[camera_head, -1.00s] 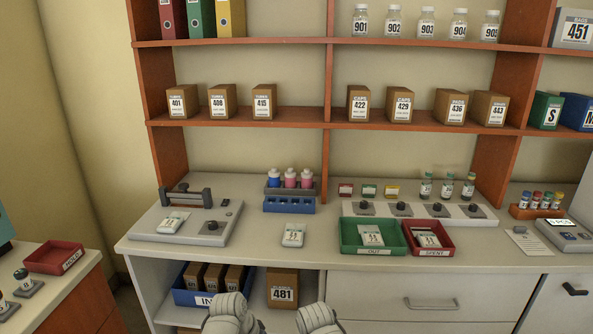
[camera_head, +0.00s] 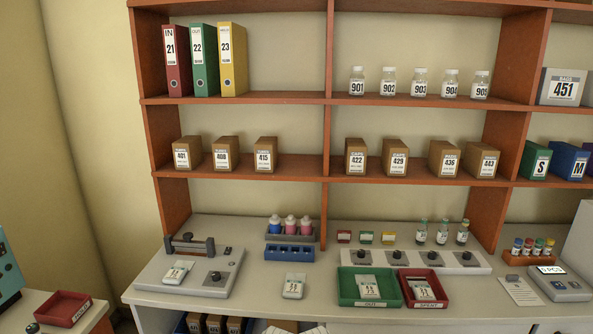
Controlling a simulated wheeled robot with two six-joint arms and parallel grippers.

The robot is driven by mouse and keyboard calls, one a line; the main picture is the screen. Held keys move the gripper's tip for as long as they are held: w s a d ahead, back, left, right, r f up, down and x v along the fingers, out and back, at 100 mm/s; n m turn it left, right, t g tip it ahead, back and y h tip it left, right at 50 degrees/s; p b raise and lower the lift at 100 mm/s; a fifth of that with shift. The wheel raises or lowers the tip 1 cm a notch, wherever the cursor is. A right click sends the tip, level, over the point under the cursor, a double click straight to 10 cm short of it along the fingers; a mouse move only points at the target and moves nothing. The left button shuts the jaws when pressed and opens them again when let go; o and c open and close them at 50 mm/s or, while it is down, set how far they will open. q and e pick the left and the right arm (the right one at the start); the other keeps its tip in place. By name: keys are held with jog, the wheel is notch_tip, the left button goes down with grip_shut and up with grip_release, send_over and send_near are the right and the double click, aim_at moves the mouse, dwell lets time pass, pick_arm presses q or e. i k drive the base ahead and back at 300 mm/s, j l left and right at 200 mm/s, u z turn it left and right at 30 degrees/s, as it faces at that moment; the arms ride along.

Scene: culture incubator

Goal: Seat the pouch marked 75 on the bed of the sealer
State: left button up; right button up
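The sealer (camera_head: 193,268) is a flat pale device on the left of the counter, with a dark raised bar at its back and a round knob at its front right. A small white pouch (camera_head: 177,272) lies on the sealer's front left. Another white pouch (camera_head: 294,286) lies on the bare counter right of the sealer. A pouch (camera_head: 368,287) lies in the green tray (camera_head: 345,299), and at least one pouch (camera_head: 423,290) lies in the red tray (camera_head: 440,304). The pouch numbers are too small to read surely. Neither gripper is in view.
A blue rack (camera_head: 289,253) and a grey rack with bottles (camera_head: 290,228) stand behind the loose pouch. A strip of knobbed stations (camera_head: 400,261) runs behind the trays. Shelves with boxes and binders rise above. Counter between sealer and green tray is mostly clear.

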aim_at(176, 273)
jog(key=u, duration=1.6)
jog(key=i+j, duration=0.15)
jog(key=i, duration=0.25)
